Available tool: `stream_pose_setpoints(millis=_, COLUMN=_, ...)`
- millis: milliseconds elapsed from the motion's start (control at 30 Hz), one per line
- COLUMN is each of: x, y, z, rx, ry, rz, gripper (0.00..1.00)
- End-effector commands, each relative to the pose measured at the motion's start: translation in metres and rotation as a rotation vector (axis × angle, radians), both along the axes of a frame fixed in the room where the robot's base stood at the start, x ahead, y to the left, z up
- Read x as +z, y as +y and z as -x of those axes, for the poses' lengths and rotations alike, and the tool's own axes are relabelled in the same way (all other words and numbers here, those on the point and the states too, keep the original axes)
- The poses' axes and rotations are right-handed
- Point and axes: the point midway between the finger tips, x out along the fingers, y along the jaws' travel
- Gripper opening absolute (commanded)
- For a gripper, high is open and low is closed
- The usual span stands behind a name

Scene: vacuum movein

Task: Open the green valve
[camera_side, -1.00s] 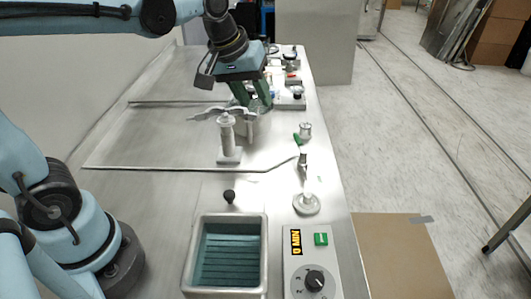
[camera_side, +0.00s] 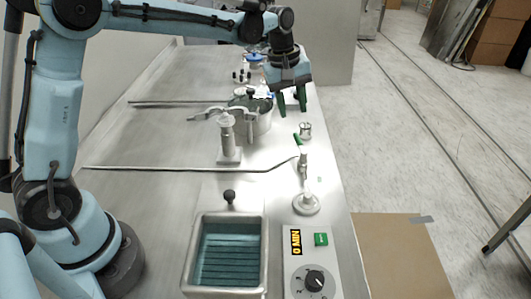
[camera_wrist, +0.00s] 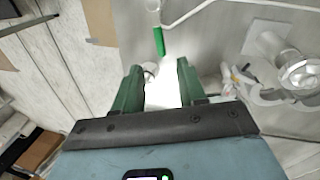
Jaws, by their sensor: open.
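The green valve handle (camera_side: 297,139) is a small green lever on the thin metal pipe line near the table's right edge. In the wrist view the green handle (camera_wrist: 159,41) lies just beyond my fingertips, roughly centred between them. My gripper (camera_side: 293,112) points down with its two green fingers apart, behind and above the valve in the side view. In the wrist view my gripper (camera_wrist: 159,70) is open and empty, and does not touch the handle.
A small metal fitting (camera_side: 305,130) stands beside the valve and shows partly between my fingers in the wrist view. A metal post (camera_side: 228,140) and a round pot (camera_side: 256,118) stand to the left. A water bath (camera_side: 190,262) and control box (camera_side: 297,275) are in front.

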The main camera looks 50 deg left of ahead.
Motion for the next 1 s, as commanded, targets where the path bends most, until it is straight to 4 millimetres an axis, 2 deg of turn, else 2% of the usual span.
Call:
stream_pose_setpoints(millis=200, x=-0.043, y=-0.005, z=-0.007, rx=-0.002, ry=-0.001, rz=-0.001, gripper=0.41)
stream_pose_setpoints(millis=400, x=-0.069, y=-0.007, z=-0.012, rx=-0.002, ry=-0.001, rz=-0.001, gripper=0.41)
stream_pose_setpoints(millis=600, x=-0.079, y=-0.009, z=-0.013, rx=-0.002, ry=-0.001, rz=-0.001, gripper=0.41)
stream_pose_setpoints(millis=867, x=-0.08, y=-0.009, z=-0.013, rx=-0.002, ry=-0.001, rz=-0.001, gripper=0.41)
stream_pose_setpoints(millis=1000, x=-0.08, y=-0.009, z=-0.013, rx=-0.002, ry=-0.001, rz=-0.001, gripper=0.19)
